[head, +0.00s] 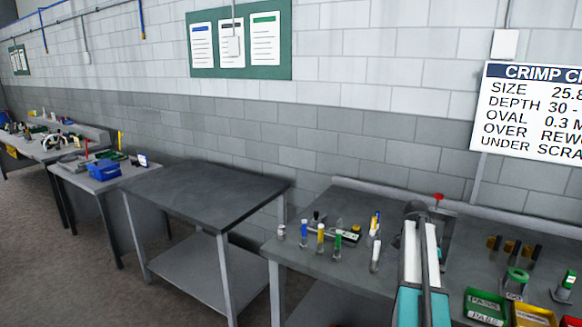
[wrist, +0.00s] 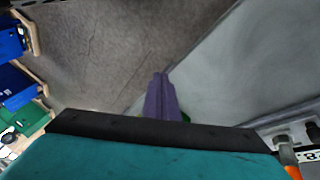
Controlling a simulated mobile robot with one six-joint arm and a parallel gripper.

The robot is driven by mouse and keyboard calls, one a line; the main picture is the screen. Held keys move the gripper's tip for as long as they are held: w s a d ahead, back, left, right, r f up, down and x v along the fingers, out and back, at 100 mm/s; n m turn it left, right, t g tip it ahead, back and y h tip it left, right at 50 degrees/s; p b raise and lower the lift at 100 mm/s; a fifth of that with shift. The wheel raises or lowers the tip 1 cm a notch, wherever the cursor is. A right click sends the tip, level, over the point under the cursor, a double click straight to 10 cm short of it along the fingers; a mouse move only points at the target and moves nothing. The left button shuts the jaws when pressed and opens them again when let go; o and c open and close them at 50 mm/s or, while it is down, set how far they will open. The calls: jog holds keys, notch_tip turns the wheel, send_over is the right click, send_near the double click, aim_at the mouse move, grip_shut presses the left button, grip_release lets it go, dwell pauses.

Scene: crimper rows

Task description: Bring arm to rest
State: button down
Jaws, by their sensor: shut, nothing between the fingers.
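My gripper (wrist: 161,80) shows in the wrist view as narrow purple fingers closed together, with nothing visible between them. It is over the edge between the brown floor and a grey surface. In the head view my arm, white and teal, rises over the right-hand bench (head: 345,260). I cannot make out the fingers there.
Coloured tubes, including a yellow one (head: 320,235), stand on the bench left of my arm. A green tray (head: 486,308) and a yellow tray (head: 533,316) lie to its right. An empty grey table (head: 205,192) stands further left. Blue bins (wrist: 14,85) show in the wrist view.

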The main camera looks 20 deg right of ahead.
jog(key=a+f+n+g+b, duration=0.2)
jog(key=a+f+n, duration=0.6)
jog(key=a+f, duration=2.05)
jog(key=s+a+f+n+t+y+b, duration=0.1)
jog(key=s+a+f+n, duration=1.3)
jog(key=s+a+f, duration=0.5)
jog(key=shift+s+a, duration=0.75)
jog(key=shift+s, duration=0.15)
